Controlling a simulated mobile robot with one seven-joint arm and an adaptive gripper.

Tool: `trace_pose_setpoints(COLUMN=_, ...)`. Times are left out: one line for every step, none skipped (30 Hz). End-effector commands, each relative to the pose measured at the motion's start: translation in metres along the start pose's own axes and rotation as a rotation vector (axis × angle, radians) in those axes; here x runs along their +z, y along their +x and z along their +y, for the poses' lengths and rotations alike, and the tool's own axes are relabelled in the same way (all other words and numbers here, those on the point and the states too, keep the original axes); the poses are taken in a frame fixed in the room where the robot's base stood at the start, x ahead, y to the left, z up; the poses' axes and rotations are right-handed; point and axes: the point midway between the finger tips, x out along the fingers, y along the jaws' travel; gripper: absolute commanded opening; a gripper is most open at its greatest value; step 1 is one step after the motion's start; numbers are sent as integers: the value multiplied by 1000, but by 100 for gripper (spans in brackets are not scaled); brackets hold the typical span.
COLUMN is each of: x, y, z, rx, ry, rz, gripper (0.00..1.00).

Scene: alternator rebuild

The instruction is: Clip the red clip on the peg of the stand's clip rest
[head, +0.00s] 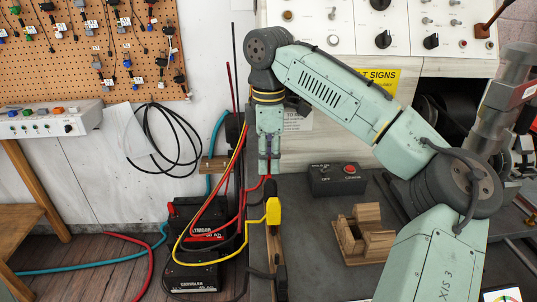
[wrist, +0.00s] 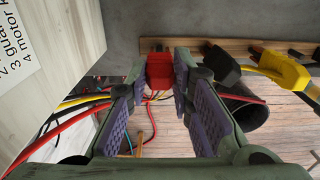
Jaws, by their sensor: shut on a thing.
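My gripper (head: 268,153) points down at the left edge of the grey bench. In the wrist view its purple-padded fingers (wrist: 160,75) are shut on the red clip (wrist: 159,71), with a red cable trailing below it. The clip is at the near left end of the wooden clip rest (wrist: 191,45), close to a small dark peg (wrist: 158,48). I cannot tell whether the clip touches the peg. In the head view the clip is mostly hidden by my gripper. The wooden rest also shows along the bench edge in the head view (head: 278,248).
A black clip (wrist: 220,66) and a yellow clip (wrist: 283,70) sit along the rest, right of my fingers. The yellow clip also shows in the head view (head: 273,211). A black switch box (head: 336,180) and a wooden block fixture (head: 363,236) stand on the bench. Loose cables hang left.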

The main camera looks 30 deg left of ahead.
Motion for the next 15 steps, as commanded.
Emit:
trace_pose_setpoints(x=0, y=1, z=0, rx=0, ry=0, rz=0, gripper=8)
trace_pose_setpoints(x=0, y=1, z=0, rx=0, ry=0, rz=0, gripper=8)
trace_pose_setpoints(x=0, y=0, z=0, rx=1, ry=0, rz=0, gripper=8)
trace_pose_setpoints(x=0, y=0, z=0, rx=1, ry=0, rz=0, gripper=8)
trace_pose_setpoints(x=0, y=0, z=0, rx=1, ry=0, rz=0, gripper=8)
trace_pose_setpoints(x=0, y=0, z=0, rx=1, ry=0, rz=0, gripper=8)
trace_pose_setpoints(x=0, y=0, z=0, rx=1, ry=0, rz=0, gripper=8)
trace_pose_setpoints(x=0, y=0, z=0, rx=1, ry=0, rz=0, gripper=23)
trace_pose_setpoints(x=0, y=0, z=0, rx=1, ry=0, rz=0, gripper=26)
trace_pose_setpoints(x=0, y=0, z=0, rx=1, ry=0, rz=0, gripper=28)
trace_pose_setpoints(x=0, y=0, z=0, rx=1, ry=0, rz=0, gripper=30)
trace_pose_setpoints(x=0, y=0, z=0, rx=1, ry=0, rz=0, gripper=32)
trace_pose_setpoints(x=0, y=0, z=0, rx=1, ry=0, rz=0, gripper=34)
trace_pose_setpoints(x=0, y=0, z=0, rx=1, ry=0, rz=0, gripper=36)
trace_pose_setpoints(x=0, y=0, z=0, rx=1, ry=0, rz=0, gripper=39)
